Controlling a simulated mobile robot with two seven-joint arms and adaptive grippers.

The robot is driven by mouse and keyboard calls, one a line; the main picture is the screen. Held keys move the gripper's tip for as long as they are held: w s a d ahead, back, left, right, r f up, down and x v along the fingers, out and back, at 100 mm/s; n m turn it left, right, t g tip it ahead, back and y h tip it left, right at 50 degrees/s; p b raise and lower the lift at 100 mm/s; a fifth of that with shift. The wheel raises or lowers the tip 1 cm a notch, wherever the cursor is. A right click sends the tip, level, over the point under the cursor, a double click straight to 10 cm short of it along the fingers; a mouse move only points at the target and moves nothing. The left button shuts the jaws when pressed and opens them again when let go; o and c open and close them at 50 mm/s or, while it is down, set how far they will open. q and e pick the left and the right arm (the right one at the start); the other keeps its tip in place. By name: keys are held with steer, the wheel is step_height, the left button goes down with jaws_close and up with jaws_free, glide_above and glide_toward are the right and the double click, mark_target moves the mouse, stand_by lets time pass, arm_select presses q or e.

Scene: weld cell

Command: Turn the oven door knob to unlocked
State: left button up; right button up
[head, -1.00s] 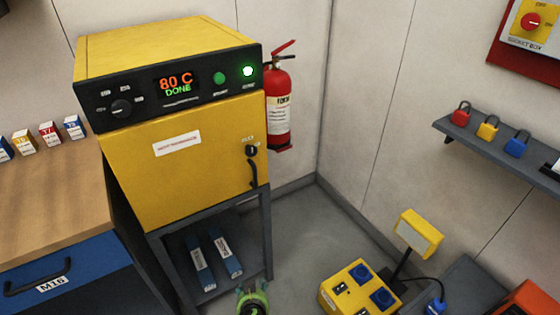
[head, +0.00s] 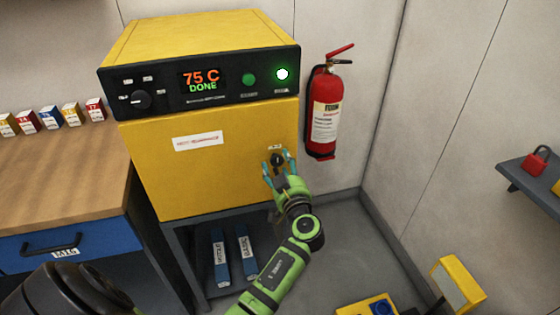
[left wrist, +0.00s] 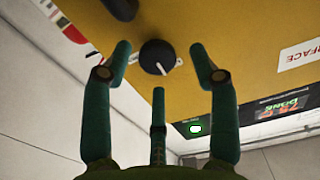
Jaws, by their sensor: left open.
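The yellow oven (head: 215,150) stands with its door closed. Its small black door knob (left wrist: 157,57) sits on the door's right side, with a pale pointer; I cannot tell which mark it points to. My left gripper (head: 278,163) is at the knob, open, in front of the door. In the left wrist view, its green fingers stand on both sides of the knob and one below it, with gaps to the knob at the sides. In the head view the gripper hides the door handle; its dark end shows at the top of the left wrist view. My right gripper is out of view.
The oven panel (head: 240,88) reads 75 C DONE with a green light lit. A red fire extinguisher (head: 323,115) hangs right of the oven. A wooden bench (head: 60,170) with small boxes is at left. A yellow box (head: 370,306) stands on the floor at lower right.

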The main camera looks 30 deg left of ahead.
arm_select(q)
steer(key=shift+w+a, duration=0.25)
steer(key=shift+w, duration=0.1)
steer(key=c, duration=1.1)
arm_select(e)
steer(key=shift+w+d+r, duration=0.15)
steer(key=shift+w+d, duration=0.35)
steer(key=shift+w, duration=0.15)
